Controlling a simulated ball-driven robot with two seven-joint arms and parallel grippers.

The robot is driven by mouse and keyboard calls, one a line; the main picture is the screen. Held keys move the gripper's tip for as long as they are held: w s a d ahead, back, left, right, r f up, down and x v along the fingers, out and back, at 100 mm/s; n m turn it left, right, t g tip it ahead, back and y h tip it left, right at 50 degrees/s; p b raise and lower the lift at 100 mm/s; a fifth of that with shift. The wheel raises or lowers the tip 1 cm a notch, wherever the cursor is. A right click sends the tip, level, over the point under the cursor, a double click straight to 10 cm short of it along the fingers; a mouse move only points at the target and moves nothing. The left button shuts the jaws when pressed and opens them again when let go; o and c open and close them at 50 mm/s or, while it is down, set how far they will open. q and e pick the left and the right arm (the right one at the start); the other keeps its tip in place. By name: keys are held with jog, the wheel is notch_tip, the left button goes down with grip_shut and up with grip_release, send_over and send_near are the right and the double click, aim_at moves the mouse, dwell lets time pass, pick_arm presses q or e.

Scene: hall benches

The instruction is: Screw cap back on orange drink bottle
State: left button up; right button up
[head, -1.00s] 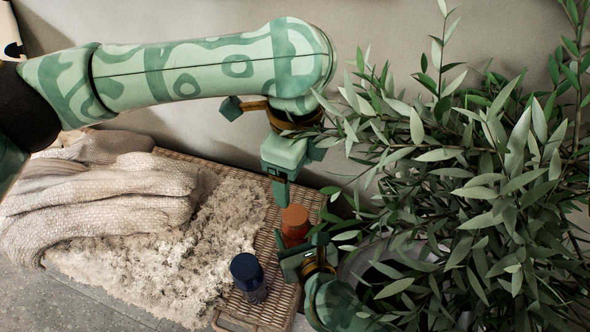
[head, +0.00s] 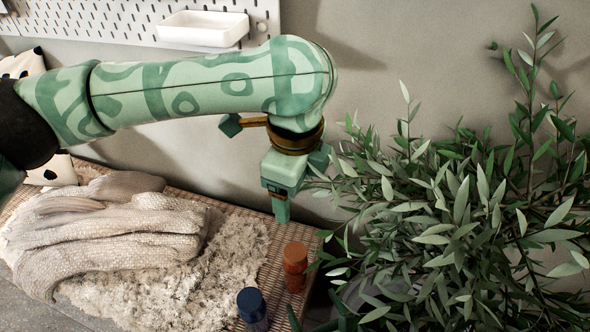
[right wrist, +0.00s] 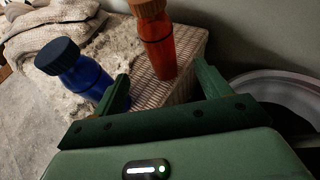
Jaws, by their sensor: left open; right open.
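The orange bottle (head: 295,270) stands upright on the wicker bench, with an orange-brown cap on top. In the right wrist view the orange bottle (right wrist: 160,45) shows with its ribbed cap (right wrist: 147,7) at the top edge; how tight the cap sits I cannot tell. My left gripper (head: 280,208) is open and points down above and slightly left of the orange bottle, apart from it. My right gripper (right wrist: 162,75) is open and empty, with the orange bottle beyond its fingertips. In the head view my right gripper is almost wholly out of frame or behind leaves.
A blue bottle with a dark cap (head: 252,307) stands left of and nearer than the orange one. A knitted throw (head: 110,240) and a fluffy mat (head: 160,290) cover the wicker bench (head: 277,245). A leafy plant (head: 450,220) crowds the right side.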

pick_arm(q)
notch_tip(320, 180, up, 2)
jog(key=shift+s+r+p, duration=0.1)
jog(key=shift+s+p, duration=0.05)
jog(key=shift+p, duration=0.35)
pick_arm(e)
jog(key=v, duration=0.4)
